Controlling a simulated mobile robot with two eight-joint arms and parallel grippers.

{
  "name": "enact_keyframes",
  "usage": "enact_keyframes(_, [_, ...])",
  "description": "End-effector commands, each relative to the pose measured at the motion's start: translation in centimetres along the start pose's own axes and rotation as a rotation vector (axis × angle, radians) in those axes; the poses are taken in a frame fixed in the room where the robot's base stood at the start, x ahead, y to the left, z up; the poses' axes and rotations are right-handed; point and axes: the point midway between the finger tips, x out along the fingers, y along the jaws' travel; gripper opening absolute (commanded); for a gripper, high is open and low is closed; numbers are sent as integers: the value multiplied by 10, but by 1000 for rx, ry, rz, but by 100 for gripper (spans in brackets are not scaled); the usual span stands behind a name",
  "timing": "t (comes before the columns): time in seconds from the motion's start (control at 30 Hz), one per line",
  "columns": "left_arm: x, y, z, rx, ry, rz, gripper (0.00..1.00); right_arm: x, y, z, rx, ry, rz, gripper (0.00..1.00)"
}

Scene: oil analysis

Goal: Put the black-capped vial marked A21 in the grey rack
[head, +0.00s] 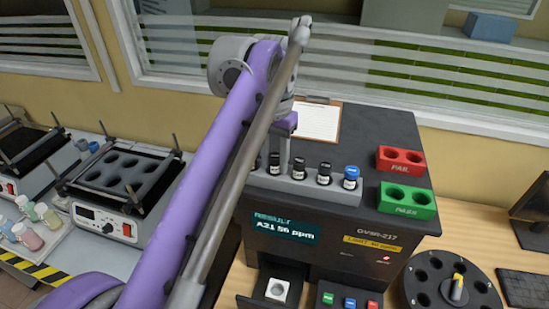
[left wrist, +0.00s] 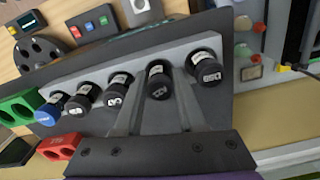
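The grey rack (head: 313,190) is a long strip on top of the dark analyser. Black-capped vials (head: 299,166) stand in it in a row with one blue-capped vial (head: 351,177) at the right end. In the left wrist view the grey rack (left wrist: 100,68) holds several black-capped vials and the blue-capped vial (left wrist: 48,110). My left gripper (left wrist: 160,78) points down over the rack, its fingers apart on either side of one black-capped vial (left wrist: 158,86), with slim gaps seeming to show. The cap marks are too small to read surely. My right gripper is out of view.
The analyser screen (head: 283,229) reads A21 56 ppm. A red FAIL block (head: 404,159) and a green PASS block (head: 408,201) stand at the right. The open analyser drawer (head: 277,290) has a white holder. A carousel (head: 452,284) is at front right.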

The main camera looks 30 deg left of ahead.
Motion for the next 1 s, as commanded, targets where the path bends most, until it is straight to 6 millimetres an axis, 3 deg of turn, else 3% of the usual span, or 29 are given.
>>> enact_keyframes(0.03, [0, 0, 0, 0, 0, 0, 50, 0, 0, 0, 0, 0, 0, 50])
enact_keyframes(0.1, [0, 0, 0, 0, 0, 0, 63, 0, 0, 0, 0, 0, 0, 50])
enact_keyframes(0.13, [0, 0, 0, 0, 0, 0, 64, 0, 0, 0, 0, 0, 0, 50])
enact_keyframes(0.47, [-7, 0, 0, 0, 0, 0, 64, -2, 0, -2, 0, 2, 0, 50])
enact_keyframes(1.0, [-111, 0, -1, 0, 3, 0, 64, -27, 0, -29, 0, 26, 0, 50])
